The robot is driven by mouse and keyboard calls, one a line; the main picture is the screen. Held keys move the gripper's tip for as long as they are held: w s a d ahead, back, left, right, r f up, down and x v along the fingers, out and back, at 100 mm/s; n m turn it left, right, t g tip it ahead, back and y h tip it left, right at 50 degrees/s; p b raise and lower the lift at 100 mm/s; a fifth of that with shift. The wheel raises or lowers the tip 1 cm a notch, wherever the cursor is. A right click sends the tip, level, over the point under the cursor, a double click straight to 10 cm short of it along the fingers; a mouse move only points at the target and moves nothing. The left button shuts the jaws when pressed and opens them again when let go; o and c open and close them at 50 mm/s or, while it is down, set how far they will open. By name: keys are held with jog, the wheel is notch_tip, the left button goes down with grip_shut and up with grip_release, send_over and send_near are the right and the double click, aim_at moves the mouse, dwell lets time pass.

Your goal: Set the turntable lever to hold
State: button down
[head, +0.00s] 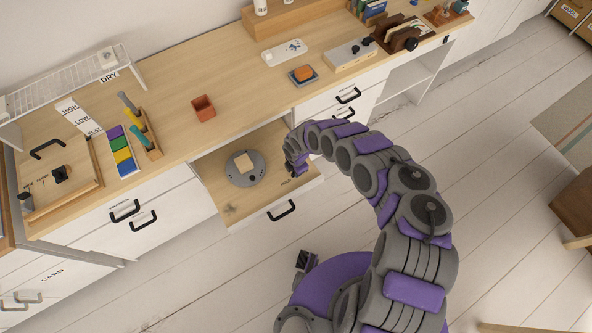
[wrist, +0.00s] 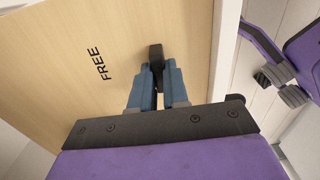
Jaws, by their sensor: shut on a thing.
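The turntable (head: 234,178) is a grey disc with a beige block on it, lying in an open wooden drawer. In the wrist view the black lever (wrist: 155,52) stands on a pale wood surface, with the word FREE printed to its left. My gripper (wrist: 158,68) has its two blue fingers on either side of the lever, shut on it. In the head view my gripper (head: 294,168) is low at the right side of the drawer, mostly hidden by my arm, and the lever cannot be made out there.
The open drawer (head: 255,212) sticks out from the desk, with a black handle (head: 281,210) on its front.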

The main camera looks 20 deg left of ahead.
jog(key=shift+w+d, duration=0.15)
jog(key=shift+w, duration=0.05)
jog(key=c, duration=1.2)
grip_release()
jog(key=shift+o, duration=0.4)
jog(key=shift+s, duration=0.1)
jog(key=shift+r, duration=0.1)
notch_tip(320, 180, up, 17)
jog(key=p, duration=0.5)
jog(key=shift+p, duration=0.4)
